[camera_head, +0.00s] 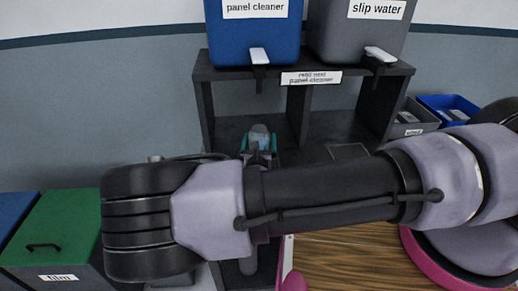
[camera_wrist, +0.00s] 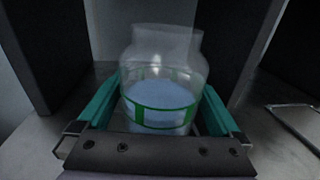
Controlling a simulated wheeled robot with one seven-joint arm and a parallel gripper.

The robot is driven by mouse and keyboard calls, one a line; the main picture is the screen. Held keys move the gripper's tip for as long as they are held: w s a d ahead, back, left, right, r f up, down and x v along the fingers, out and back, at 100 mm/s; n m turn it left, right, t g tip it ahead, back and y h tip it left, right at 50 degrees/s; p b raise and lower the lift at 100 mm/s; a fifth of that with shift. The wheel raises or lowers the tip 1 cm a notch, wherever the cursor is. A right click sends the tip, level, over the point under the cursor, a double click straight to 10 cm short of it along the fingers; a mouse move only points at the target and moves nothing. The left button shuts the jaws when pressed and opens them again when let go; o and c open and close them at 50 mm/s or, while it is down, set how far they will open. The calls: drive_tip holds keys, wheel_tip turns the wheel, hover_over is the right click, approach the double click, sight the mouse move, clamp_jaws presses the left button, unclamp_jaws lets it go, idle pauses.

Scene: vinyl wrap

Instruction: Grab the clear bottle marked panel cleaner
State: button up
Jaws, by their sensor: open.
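A clear bottle (camera_wrist: 163,85) stands upright between the fingers of my gripper (camera_wrist: 158,112) in the wrist view. It has a green-edged band, and a bluish tone shows through it; no wording on it can be read. In the head view its top (camera_head: 260,133) shows in the left bay of the dark shelf, below the blue tank (camera_head: 252,35) labelled panel cleaner. My gripper (camera_head: 259,145) is open, with one teal finger on each side of the bottle. Whether the fingers touch it I cannot tell. The bottle's lower part is hidden by the gripper.
A grey tank (camera_head: 358,32) labelled slip water stands beside the blue one on the dark shelf (camera_head: 300,75). Upright panels flank the bottle closely. A green film bin (camera_head: 60,235) is at the lower left; grey (camera_head: 412,118) and blue (camera_head: 447,105) bins are at right.

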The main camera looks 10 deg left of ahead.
drive_tip(key=shift+w, duration=0.2)
clamp_jaws()
